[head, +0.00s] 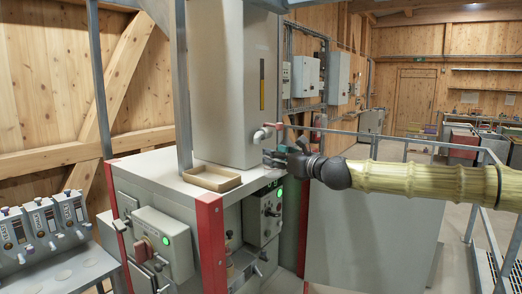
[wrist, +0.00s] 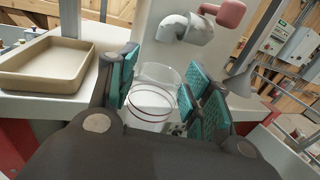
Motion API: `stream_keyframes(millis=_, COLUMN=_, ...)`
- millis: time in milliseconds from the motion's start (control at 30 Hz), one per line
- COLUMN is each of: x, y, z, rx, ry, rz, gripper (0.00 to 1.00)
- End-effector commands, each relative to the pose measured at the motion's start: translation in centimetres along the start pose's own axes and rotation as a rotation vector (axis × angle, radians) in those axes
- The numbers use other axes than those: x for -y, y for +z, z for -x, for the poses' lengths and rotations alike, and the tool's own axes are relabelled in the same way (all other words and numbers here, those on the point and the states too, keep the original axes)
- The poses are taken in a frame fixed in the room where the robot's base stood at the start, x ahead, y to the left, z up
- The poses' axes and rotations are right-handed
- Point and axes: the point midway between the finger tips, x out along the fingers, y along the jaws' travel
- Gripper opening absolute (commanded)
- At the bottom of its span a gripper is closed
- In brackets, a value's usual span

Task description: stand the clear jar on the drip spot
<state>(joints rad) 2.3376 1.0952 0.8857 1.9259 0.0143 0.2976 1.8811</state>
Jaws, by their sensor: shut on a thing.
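The clear jar (wrist: 152,100) is between the teal finger pads of my gripper (wrist: 160,92) in the wrist view. It is see-through, with thin dark red rings around it. My gripper is shut on it, close to the grey cabinet top below the tap (wrist: 187,28). In the head view my gripper (head: 284,158) reaches in from the right, just under the tap (head: 264,133); the jar cannot be made out there. I cannot tell whether the jar touches the surface. The drip spot cannot be made out in either view.
A shallow tan tray (head: 212,178) lies on the cabinet top (head: 165,168), left of my gripper; the wrist view shows it too (wrist: 45,65). The tall grey housing (head: 232,80) stands behind. A red tap handle (wrist: 226,12) overhangs. A grey funnel shape (wrist: 240,82) is at right.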

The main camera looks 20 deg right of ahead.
Motion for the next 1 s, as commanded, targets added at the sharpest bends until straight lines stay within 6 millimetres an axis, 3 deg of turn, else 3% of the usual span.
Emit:
stream_keyframes(millis=200, x=0.0, y=0.0, z=-2.7, rx=-0.002, ry=0.0, rz=0.001, gripper=0.23)
stream_keyframes(millis=467, x=0.1, y=0.1, z=-3.9, rx=-0.001, ry=-0.001, rz=0.001, gripper=0.23)
stream_keyframes(millis=767, x=0.0, y=0.1, z=-7.9, rx=-0.002, ry=0.0, rz=0.0, gripper=0.23)
stream_keyframes(millis=1000, x=0.0, y=-0.1, z=-7.7, rx=-0.001, ry=-0.001, rz=-0.001, gripper=0.23)
